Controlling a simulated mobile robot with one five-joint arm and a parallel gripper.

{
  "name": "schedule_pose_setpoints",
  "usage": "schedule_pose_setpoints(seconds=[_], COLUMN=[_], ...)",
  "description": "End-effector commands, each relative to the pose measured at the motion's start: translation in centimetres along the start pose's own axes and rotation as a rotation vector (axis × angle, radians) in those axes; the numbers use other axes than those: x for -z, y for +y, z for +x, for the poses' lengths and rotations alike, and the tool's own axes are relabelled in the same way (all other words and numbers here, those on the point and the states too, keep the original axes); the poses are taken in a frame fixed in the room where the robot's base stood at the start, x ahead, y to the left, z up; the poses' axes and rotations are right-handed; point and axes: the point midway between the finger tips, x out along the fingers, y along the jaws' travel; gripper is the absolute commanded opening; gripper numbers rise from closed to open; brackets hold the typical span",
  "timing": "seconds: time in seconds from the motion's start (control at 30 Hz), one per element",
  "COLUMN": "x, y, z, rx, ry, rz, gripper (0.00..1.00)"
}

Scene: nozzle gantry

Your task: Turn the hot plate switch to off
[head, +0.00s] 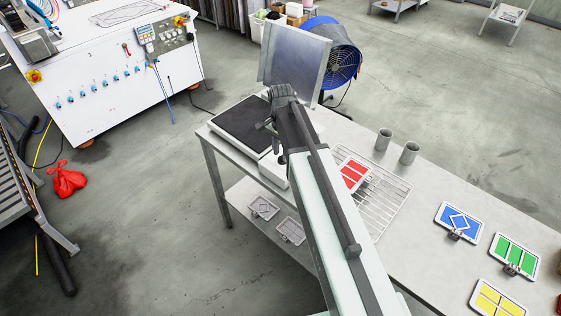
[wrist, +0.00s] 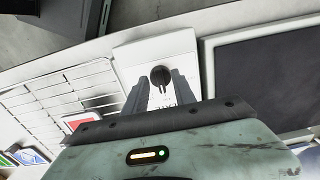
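The hot plate switch (wrist: 160,76) is a round black knob on a white panel (wrist: 130,58), with partly covered lettering below it in the wrist view. My gripper (wrist: 160,84) is open, with one finger on each side of the knob's near edge. I cannot tell whether the fingers touch it or how deep they reach. The hot plate (head: 238,124) has a dark square top and stands at the left end of the table in the head view. Its dark top (wrist: 265,62) also shows at right in the wrist view. My arm hides the switch in the head view.
A wire rack (head: 385,200) with a red card (head: 352,174) lies right of my arm. Two grey cups (head: 409,153) stand behind it. Blue (head: 459,221), green (head: 514,256) and yellow (head: 497,299) cards lie further right. An upright metal panel (head: 294,58) stands behind the hot plate.

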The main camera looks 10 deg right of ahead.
Motion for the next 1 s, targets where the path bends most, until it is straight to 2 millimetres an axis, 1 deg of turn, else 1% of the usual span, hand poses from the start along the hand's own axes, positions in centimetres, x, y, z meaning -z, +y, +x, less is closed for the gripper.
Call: schedule_pose_setpoints(seconds=[0.03, 0.07, 0.33, 0.43, 0.47, 0.77, 1.0], x=[-0.01, -0.02, -0.06, -0.08, -0.08, -0.12, -0.14], y=[-0.01, -0.01, -0.04, -0.05, -0.05, -0.06, 0.01], z=[1.11, 1.22, 0.99, 0.98, 0.98, 0.99, 0.99], rx=[0.000, 0.000, 0.000, 0.000, 0.000, 0.000, 0.000], ry=[0.000, 0.000, 0.000, 0.000, 0.000, 0.000, 0.000], rz=[0.000, -0.001, -0.001, -0.002, -0.002, -0.013, -0.107], gripper=[0.32, 0.32, 0.32, 0.04, 0.00, 0.00, 0.00])
